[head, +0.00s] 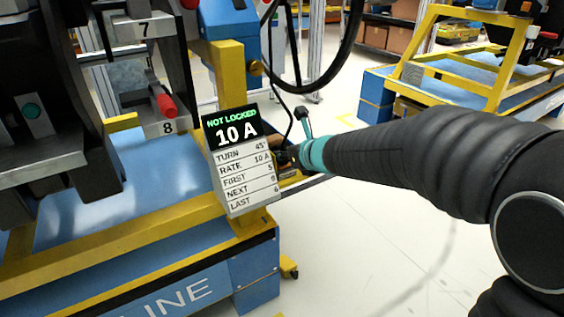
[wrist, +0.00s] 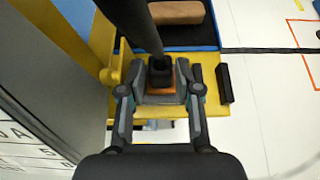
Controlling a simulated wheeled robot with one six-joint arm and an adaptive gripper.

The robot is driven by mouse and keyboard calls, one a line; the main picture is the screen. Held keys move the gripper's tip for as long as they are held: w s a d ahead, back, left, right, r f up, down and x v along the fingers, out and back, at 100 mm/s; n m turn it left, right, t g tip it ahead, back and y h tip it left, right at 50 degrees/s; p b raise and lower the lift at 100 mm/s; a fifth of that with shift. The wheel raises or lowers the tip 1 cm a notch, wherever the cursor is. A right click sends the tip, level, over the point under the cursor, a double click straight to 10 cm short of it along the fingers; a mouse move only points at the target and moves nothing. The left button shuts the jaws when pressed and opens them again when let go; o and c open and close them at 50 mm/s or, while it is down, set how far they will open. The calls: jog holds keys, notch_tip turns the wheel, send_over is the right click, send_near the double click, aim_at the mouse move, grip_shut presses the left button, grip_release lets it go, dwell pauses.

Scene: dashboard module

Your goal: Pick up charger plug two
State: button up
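A dark plug (wrist: 160,75) with a thick black cable sits between the fingers of my gripper (wrist: 161,88) in the wrist view. I take it for charger plug two, but no label on it is readable. The fingers stand on both sides of it, and I cannot tell whether they press on it. An orange part shows just below the plug, over a yellow bracket (wrist: 205,100). In the head view my gripper (head: 284,157) is at the right edge of the sign, partly hidden by it, and the plug is not clear there.
A sign (head: 240,160) reading "NOT LOCKED 10 A" stands close left of my gripper. A yellow post (head: 229,75) and blue cart (head: 258,280) are beside it. A black cable (head: 340,60) loops above. A brown block (wrist: 177,12) lies beyond the plug. The floor at right is clear.

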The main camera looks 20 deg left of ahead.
jog(key=shift+w+a+f, duration=0.1)
jog(key=shift+w+a, duration=0.05)
grip_shut()
